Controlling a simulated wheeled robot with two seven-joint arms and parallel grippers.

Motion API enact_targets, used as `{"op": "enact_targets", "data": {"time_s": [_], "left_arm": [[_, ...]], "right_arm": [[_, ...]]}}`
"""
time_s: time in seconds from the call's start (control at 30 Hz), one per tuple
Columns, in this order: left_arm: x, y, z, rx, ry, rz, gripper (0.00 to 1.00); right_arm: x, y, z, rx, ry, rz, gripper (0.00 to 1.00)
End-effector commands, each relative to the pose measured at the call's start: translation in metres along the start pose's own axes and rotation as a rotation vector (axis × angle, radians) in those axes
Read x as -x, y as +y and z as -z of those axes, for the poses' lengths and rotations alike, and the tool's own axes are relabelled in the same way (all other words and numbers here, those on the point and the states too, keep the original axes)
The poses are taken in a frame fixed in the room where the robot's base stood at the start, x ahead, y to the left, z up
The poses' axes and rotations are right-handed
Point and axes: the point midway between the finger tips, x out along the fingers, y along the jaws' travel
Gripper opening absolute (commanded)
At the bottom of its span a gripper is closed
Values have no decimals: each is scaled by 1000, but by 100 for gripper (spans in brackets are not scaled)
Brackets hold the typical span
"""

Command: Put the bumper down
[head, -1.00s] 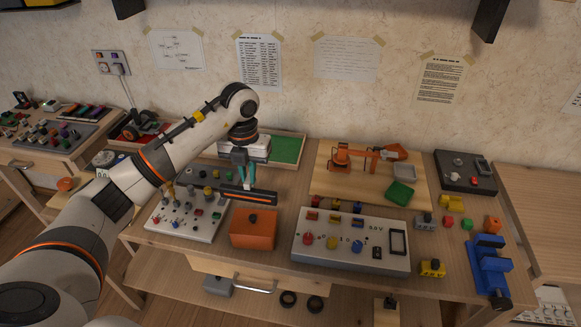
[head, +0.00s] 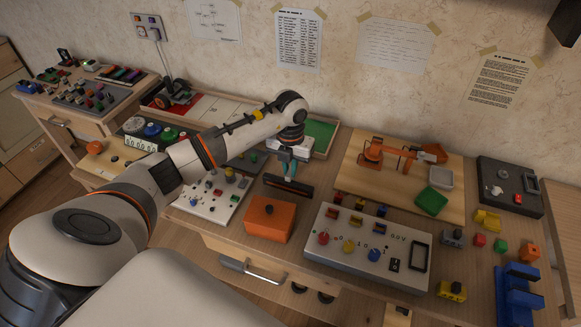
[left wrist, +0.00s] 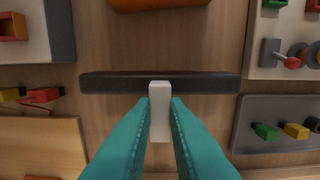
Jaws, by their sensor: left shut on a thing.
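The bumper is a long black bar (head: 288,185) with a pale stem. My left gripper (head: 291,172) has teal fingers and is shut on this stem. In the left wrist view the bar (left wrist: 110,83) lies crosswise just ahead of the fingertips (left wrist: 160,105), level over bare wood. In the head view it is low over the workbench, behind the orange box (head: 270,220). I cannot tell whether it touches the wood. My right gripper is not in view.
The white control panel (head: 330,250) stands right of the orange box, and a white knob board (head: 205,210) stands left. A wooden board (head: 352,180) with an orange model arm (head: 372,152) is to the right. Bare wood lies around the bar.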

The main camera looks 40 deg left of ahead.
Motion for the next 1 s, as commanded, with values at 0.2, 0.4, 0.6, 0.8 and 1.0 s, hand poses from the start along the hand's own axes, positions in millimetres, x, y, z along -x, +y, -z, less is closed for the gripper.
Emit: {"op": "enact_targets", "data": {"time_s": [0.2, 0.4, 0.6, 0.8, 1.0], "left_arm": [[-9, 0, 0, -1, 1, -1, 0], [-13, 0, 0, -1, 1, 0, 0], [-12, 0, 0, -1, 1, 0, 35], [-12, 0, 0, -1, 1, 0, 35], [2, -1, 1, 0, 4, 1, 35]], "right_arm": [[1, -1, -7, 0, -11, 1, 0], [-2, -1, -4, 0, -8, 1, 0], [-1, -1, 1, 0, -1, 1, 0], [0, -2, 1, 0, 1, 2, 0], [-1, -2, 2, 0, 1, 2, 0]]}}
